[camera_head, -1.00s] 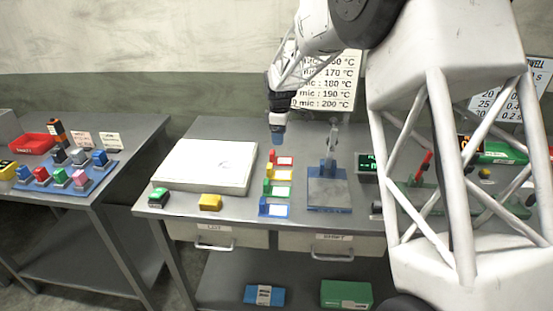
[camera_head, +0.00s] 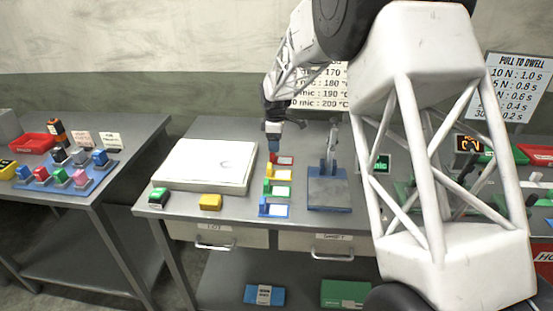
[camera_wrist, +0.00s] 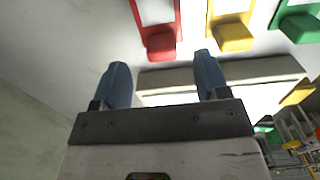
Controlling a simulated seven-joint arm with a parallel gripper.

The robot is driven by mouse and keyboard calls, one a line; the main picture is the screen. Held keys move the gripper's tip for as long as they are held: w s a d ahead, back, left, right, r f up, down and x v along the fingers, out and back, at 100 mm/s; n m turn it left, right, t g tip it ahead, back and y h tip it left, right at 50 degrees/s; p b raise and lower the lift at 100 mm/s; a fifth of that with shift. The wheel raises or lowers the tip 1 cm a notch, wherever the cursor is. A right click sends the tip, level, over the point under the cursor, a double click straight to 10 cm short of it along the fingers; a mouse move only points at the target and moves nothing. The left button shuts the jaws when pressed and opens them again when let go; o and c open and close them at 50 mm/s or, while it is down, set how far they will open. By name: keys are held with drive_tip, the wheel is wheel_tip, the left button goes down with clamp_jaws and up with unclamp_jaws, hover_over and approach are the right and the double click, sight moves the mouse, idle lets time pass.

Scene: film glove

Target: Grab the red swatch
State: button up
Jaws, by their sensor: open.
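The red swatch (camera_head: 284,160) lies on the middle table at the back of a column of coloured swatches, its raised red tab on the left. In the wrist view the red swatch (camera_wrist: 159,42) shows at the top, with its tab just beyond the gap between my fingers. My gripper (camera_head: 274,147) points down just above the red tab. In the wrist view its two blue fingers (camera_wrist: 161,68) are apart with nothing between them. Whether a finger touches the tab cannot be told.
Behind the blue swatch (camera_head: 273,210) lie the green (camera_head: 280,190) and yellow (camera_head: 283,175) swatches. A white slab (camera_head: 205,166) is to the left, and a blue-based press (camera_head: 328,194) close to the right. A yellow block (camera_head: 210,202) sits near the front edge.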

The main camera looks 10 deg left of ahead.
drive_tip(key=shift+f, duration=0.1)
drive_tip(key=shift+a+f, duration=0.1)
drive_tip(key=shift+f, duration=2.5)
drive_tip(key=c, duration=1)
drive_tip(key=shift+r, duration=0.1)
drive_tip(key=shift+r, duration=4.95)
